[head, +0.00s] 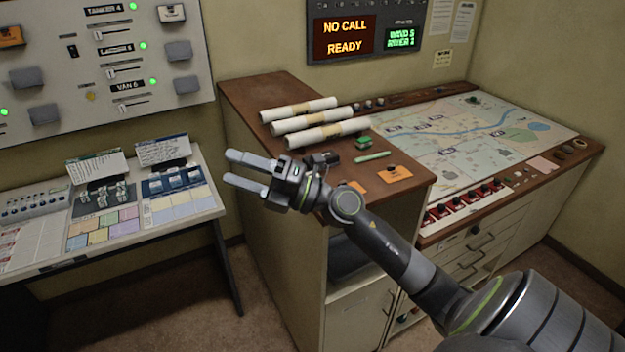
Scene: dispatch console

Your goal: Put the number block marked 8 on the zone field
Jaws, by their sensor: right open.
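My right gripper (232,168) reaches in from the lower right and points left. Its two fingers are apart with nothing between them, above the gap between the desk console and the wooden-topped cabinet. On the desk console (30,262) at left, small blocks (168,181) sit in a blue area, and grey pieces (103,195) stand in a dark area. Their markings are too small to read, so I cannot tell which block is the 8. Coloured fields (103,228) and pale yellow fields (178,208) lie in front of them; I cannot tell which is the zone field. My left gripper is not in view.
Rolled papers (320,132), a green pen (372,156) and an orange card (395,174) lie on the cabinet top (245,95). A map table (480,130) stands at right. Two cards (163,149) stand upright along the desk's back. A switch panel (60,60) hangs above.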

